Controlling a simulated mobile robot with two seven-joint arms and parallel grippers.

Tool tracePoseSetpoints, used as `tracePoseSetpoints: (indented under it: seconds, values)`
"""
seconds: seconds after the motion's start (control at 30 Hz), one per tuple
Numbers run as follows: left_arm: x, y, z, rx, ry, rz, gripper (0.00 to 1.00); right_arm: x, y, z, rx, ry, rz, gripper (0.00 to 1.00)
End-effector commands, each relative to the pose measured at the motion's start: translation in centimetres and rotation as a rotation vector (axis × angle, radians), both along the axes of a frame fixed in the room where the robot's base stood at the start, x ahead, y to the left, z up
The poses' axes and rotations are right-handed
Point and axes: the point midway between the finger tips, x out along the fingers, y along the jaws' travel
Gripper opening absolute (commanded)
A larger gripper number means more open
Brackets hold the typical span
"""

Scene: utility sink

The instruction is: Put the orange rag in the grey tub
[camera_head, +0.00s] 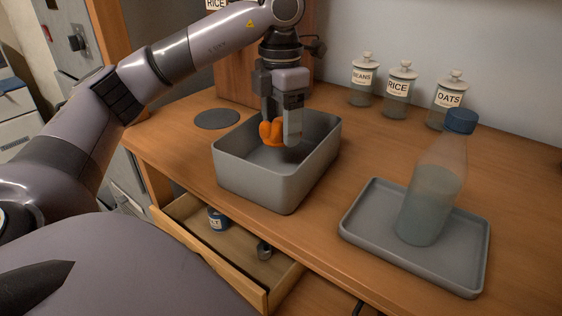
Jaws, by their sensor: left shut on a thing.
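The orange rag (272,133) is bunched between the fingers of my left gripper (281,130). The left gripper points down and is shut on the rag. It holds the rag over the grey tub (252,186), at about the height of the tub's rim or just inside it; the exact height is hard to tell. The tub is a deep rectangular box on the wooden counter, and the part of its inside that shows is empty. My right gripper is not in view.
A grey tray (462,262) at the right holds a tall bottle (434,195) with a blue cap. Labelled jars (399,90) stand along the wall. A dark round mat (217,119) lies left of the tub. An open drawer (240,262) below holds a tin and a small metal item.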

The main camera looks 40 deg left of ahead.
Motion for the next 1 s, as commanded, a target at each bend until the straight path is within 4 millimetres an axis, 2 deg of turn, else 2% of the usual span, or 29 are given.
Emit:
tracePoseSetpoints:
  seconds: [0.03, 0.23, 0.4, 0.5, 0.9, 0.93, 1.0]
  values:
    - [-0.1, 0.0, -1.0, -0.001, 0.001, -0.001, 0.33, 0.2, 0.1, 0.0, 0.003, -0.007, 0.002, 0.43]
    - [0.0, 0.0, -2.4, 0.000, 0.000, 0.000, 0.33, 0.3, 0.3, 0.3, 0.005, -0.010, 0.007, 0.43]
    - [0.0, 0.0, -5.1, 0.000, 0.001, -0.001, 0.33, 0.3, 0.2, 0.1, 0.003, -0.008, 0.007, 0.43]
    - [0.0, 0.0, -6.0, 0.000, 0.000, 0.000, 0.33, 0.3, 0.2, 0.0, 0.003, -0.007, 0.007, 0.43]
    - [0.0, 0.0, -6.6, -0.001, -0.002, -0.001, 0.33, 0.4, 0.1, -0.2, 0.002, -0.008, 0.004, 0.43]
    - [0.0, 0.0, -6.5, -0.001, -0.002, -0.001, 0.72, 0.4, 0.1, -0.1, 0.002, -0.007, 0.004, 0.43]
    - [0.0, 0.0, -6.4, -0.001, -0.002, -0.001, 0.91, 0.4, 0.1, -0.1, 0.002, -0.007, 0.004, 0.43]
